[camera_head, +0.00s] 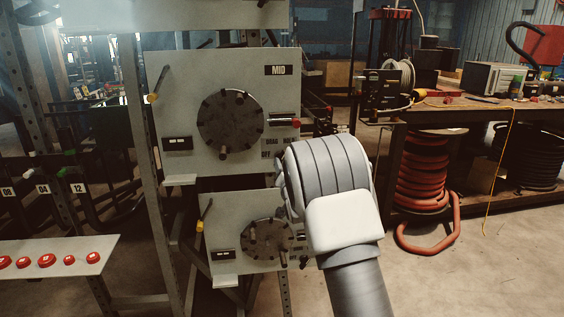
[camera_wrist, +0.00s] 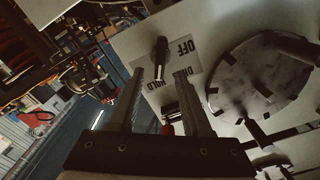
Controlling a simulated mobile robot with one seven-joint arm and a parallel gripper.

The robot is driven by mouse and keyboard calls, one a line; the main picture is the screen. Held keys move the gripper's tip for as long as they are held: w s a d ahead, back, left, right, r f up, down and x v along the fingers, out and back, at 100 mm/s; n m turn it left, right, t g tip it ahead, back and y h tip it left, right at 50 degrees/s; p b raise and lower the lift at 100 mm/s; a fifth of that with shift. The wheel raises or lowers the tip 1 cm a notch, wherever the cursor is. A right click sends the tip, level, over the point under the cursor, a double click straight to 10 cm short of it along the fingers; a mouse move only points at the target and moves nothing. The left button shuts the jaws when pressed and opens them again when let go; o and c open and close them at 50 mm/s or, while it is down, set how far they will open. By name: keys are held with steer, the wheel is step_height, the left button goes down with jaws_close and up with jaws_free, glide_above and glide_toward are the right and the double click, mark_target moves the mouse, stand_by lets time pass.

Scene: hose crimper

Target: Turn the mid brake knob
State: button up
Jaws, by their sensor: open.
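The mid brake knob (camera_wrist: 160,52) is a dark, narrow handle on a pale label plate (camera_wrist: 186,68) marked OFF, DRAG and HOLD, seen upside down in the wrist view. My gripper (camera_wrist: 159,76) is open, with its two dark fingers pointing toward the plate. The knob appears between and just beyond the fingertips; I cannot tell if they touch it. In the head view, the MID panel (camera_head: 200,80) shows the OFF, DRAG and HOLD words at its lower right. My wrist hides the gripper fingers and most of the knob there.
A large dark disc (camera_head: 230,122) with pegs sits left of the labels. A red-tipped lever (camera_head: 296,122) is just above them; its red end also shows in the wrist view (camera_wrist: 167,130). A lower panel (camera_head: 225,213) has another disc. A workbench (camera_head: 440,112) stands at the right.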

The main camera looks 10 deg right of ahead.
mark_target(280, 158)
steer(key=shift+w, duration=2.55)
jaws_close()
